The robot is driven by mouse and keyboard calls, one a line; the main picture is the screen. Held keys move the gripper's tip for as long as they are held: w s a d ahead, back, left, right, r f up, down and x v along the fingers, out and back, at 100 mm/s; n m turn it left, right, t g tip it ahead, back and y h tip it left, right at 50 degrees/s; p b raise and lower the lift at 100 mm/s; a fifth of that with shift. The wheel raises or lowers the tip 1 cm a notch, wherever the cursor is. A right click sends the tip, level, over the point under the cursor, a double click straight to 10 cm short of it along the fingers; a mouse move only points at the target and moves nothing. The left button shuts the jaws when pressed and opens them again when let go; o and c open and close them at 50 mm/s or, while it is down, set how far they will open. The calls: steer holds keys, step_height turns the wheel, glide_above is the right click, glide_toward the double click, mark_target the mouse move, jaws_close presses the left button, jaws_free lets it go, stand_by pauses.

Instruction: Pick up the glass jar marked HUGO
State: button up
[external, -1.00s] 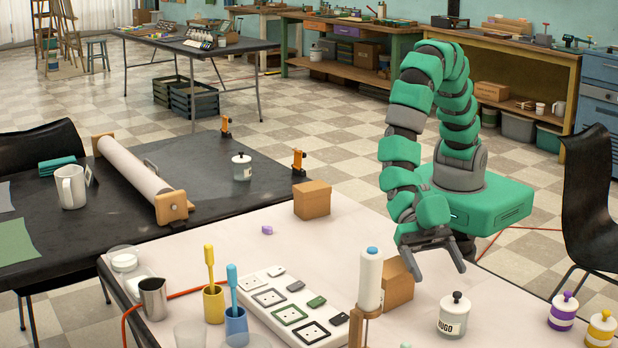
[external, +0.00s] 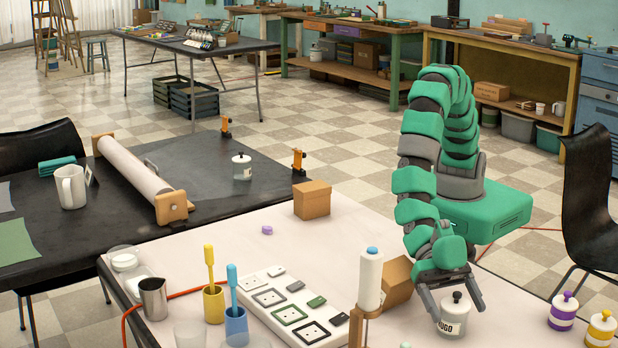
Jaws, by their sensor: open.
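The glass jar marked HUGO (external: 453,317) stands upright on the pale table, with a white lid and a dark knob on top. My gripper (external: 455,302) points down over it from behind. Its fingers are open, one to the left of the jar and one to the right, at about the height of the lid and upper body. The left finger overlaps the jar's left edge in the picture, and I cannot tell whether it touches. The label is partly covered, with "UGO" showing.
A cardboard box (external: 397,281) and a white bottle (external: 369,280) in a wooden stand are close on the left. A purple-banded jar (external: 563,312) and a yellow-banded jar (external: 601,329) stand to the right. The table between the HUGO jar and the purple-banded jar is clear.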

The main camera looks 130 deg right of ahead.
steer(key=shift+d+f, duration=0.15)
steer(key=shift+f, duration=0.25)
steer(key=c, duration=1.1)
steer(key=shift+r, duration=0.1)
steer(key=shift+c, duration=0.2)
